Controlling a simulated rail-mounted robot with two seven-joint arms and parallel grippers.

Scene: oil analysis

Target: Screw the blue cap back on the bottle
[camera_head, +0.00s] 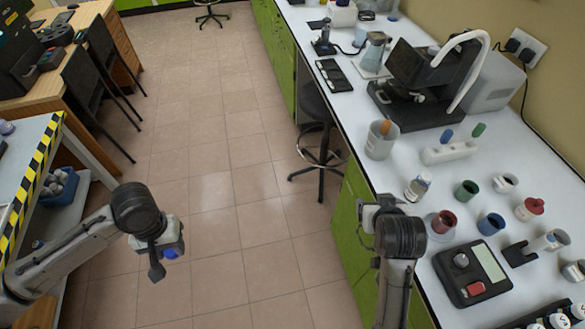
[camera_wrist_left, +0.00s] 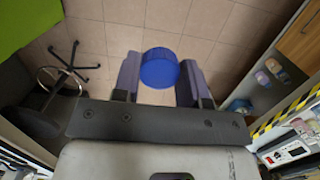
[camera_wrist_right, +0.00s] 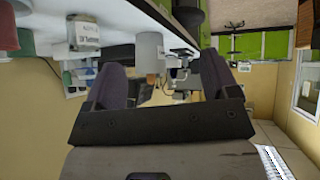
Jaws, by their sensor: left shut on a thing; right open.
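The blue cap (camera_wrist_left: 160,68) is between the two fingers of my left gripper (camera_wrist_left: 157,82) in the left wrist view. In the head view the cap (camera_head: 170,253) shows at the left gripper (camera_head: 163,258), which hangs over the floor, away from the bench. A small labelled bottle (camera_head: 418,187) stands on the white bench; whether its mouth is open is too small to tell. A labelled bottle (camera_wrist_right: 84,34) also shows upside down at the upper left of the right wrist view. My right gripper (camera_head: 375,214) is at the bench's front edge, open and empty, just short of the bottle.
Near the bottle stand a clear beaker (camera_head: 381,140), a green cup (camera_head: 466,190), a red-filled cup (camera_head: 443,222) and a blue cup (camera_head: 490,224). A scale (camera_head: 472,274) lies in front. A microscope-like device (camera_head: 415,85) stands behind. The floor between benches is clear, except for a stool (camera_head: 318,160).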

